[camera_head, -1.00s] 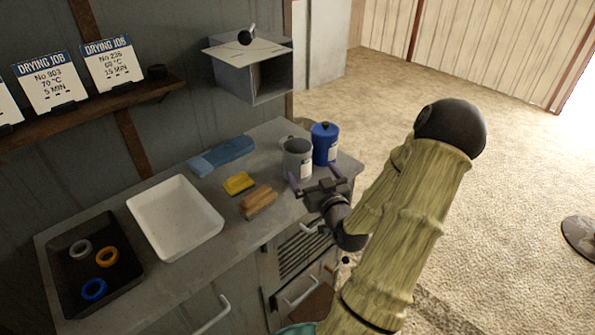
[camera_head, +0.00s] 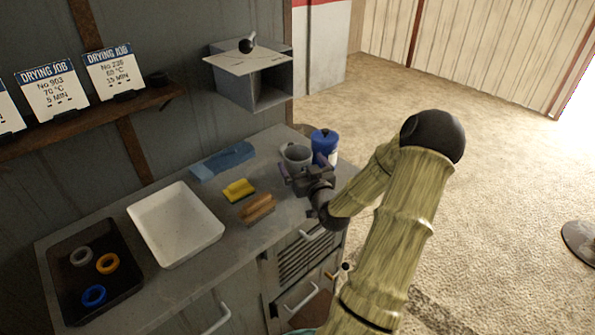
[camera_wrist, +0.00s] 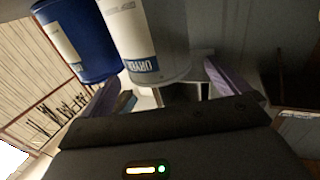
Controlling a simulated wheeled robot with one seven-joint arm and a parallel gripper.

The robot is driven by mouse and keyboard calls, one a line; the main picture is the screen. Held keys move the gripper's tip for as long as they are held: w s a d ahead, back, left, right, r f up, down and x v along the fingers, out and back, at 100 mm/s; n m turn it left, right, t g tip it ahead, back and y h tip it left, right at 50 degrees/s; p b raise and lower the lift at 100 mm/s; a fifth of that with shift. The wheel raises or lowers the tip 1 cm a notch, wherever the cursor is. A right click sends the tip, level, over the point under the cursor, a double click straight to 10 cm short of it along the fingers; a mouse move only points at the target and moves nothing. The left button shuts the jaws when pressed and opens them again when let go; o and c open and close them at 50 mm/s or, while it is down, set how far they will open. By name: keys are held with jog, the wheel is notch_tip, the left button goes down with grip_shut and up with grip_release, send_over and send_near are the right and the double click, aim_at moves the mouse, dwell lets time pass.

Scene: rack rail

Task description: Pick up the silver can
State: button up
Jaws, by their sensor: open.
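The silver can (camera_head: 296,154) stands at the right end of the grey counter, its lower part hidden behind my gripper. In the wrist view the silver can (camera_wrist: 168,40) shows large, with a white and blue label, just beyond the fingers. My gripper (camera_head: 303,167) is open in front of the can. In the wrist view, my purple fingers (camera_wrist: 160,88) are spread, one near each side of the can's end. I cannot tell whether either touches it.
A blue can (camera_head: 324,142) stands close beside the silver can, on the right; it also shows in the wrist view (camera_wrist: 80,38). A brush (camera_head: 258,209), a yellow sponge (camera_head: 239,190), a blue cloth (camera_head: 224,161) and a white tray (camera_head: 133,214) lie left. A grey box (camera_head: 247,88) hangs behind.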

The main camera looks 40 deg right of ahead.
aim_at(297, 153)
jog(key=x, duration=0.2)
jog(key=p+x, duration=0.1)
jog(key=x, duration=0.2)
jog(key=shift+d+r, duration=0.1)
jog(key=shift+r, duration=0.15)
jog(key=shift+s, duration=0.1)
jog(key=c, duration=1.4)
jog(key=shift+c, duration=0.2)
jog(key=shift+r, duration=0.1)
notch_tip(297, 153, up, 10)
